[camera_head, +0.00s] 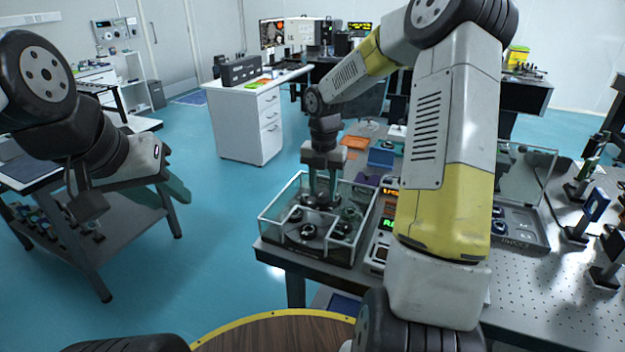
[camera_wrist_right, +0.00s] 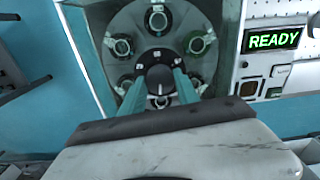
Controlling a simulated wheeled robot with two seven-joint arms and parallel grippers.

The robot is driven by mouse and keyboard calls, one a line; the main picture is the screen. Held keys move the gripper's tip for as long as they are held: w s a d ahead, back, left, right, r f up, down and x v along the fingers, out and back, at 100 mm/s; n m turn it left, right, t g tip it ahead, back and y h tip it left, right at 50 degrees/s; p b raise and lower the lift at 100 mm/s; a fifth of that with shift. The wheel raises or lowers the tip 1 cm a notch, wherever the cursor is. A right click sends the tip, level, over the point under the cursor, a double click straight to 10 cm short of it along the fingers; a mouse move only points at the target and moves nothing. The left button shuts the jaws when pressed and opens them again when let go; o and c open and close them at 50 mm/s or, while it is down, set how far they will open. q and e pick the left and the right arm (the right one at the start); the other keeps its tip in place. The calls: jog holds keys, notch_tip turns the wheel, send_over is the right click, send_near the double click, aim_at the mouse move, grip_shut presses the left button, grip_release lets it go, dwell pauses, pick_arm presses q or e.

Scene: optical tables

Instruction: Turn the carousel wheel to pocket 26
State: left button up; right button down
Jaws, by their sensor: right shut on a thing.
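The carousel wheel (camera_wrist_right: 130,75) is a dark disc with several round pockets, inside a clear-walled box (camera_head: 262,226) at the near left corner of the optical table. My right gripper (camera_head: 321,198) reaches down into this box from above. In the right wrist view its two greenish fingers (camera_wrist_right: 166,88) are shut on the dark knob (camera_wrist_right: 158,77) at the wheel's centre. Small marks ring the knob, too small to read.
A panel beside the box shows a green READY display (camera_wrist_right: 273,39). The perforated optical table (camera_head: 540,300) carries optical mounts at the right. A grey cart (camera_head: 120,225) stands at the left, below my left arm. A white drawer cabinet (camera_head: 240,125) stands behind, with open blue floor around it.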

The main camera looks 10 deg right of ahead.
jog(key=shift+w+n, duration=0.1)
jog(key=shift+n, duration=0.5)
dwell(0.3)
jog(key=c, duration=0.9)
grip_release()
jog(key=shift+r, duration=0.1)
notch_tip(320, 180, up, 8)
jog(key=shift+f, duration=0.25)
jog(key=shift+r, duration=0.1)
